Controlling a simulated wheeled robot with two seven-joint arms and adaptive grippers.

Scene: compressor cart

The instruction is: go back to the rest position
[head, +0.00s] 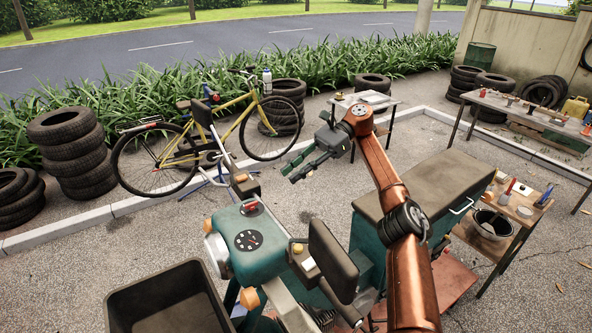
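My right arm comes up from the bottom right. My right gripper (294,172) is held in the air in front of the bicycle, pointing left and down. Its two green-tipped fingers look apart, with nothing visible between them. My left arm and gripper are not in view.
A teal cart (262,262) with gauges and a dark-lidded box (440,183) stands close below my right arm. An empty dark bin (150,272) is at bottom left. A yellow bicycle (180,150), tyre stacks (73,150) and a small table (392,104) stand behind. A wooden bench (522,212) is at right.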

